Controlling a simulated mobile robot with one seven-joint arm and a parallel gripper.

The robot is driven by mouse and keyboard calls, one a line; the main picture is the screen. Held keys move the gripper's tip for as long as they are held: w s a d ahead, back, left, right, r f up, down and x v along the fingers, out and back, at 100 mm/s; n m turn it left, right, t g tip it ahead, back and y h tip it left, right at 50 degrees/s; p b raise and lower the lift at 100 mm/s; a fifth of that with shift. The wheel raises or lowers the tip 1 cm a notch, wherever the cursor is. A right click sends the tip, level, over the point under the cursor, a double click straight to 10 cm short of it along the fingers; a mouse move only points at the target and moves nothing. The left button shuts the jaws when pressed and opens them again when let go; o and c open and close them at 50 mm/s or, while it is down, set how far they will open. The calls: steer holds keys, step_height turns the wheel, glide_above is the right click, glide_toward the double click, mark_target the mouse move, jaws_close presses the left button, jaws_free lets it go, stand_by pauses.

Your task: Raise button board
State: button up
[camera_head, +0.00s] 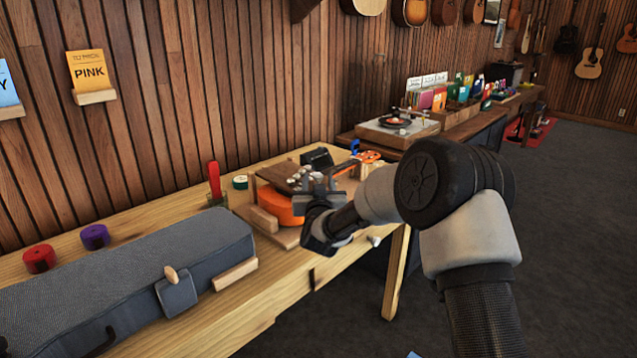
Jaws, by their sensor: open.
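A dark brown board (279,172), which looks like the button board, is at the back half of the wooden workbench (265,312). Several small pale round buttons (295,178) show at its right end. It appears to lie over a rounded orange body (277,203) set on a wooden base. My gripper (313,183) is open at the board's right end, close to the buttons. Whether its fingers touch the board cannot be told. The arm comes in from the right and hides part of the orange body's right side.
A long grey case (130,285) fills the bench's front left. Red (39,258) and purple (95,237) rolls sit behind it. A red-handled tool (214,182) stands left of the board. An orange clamp-like part (369,156) and a dark box (318,158) are behind. Floor is clear at right.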

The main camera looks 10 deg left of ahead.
steer(key=shift+w, duration=0.5)
jaws_close()
steer(key=shift+r, duration=0.15)
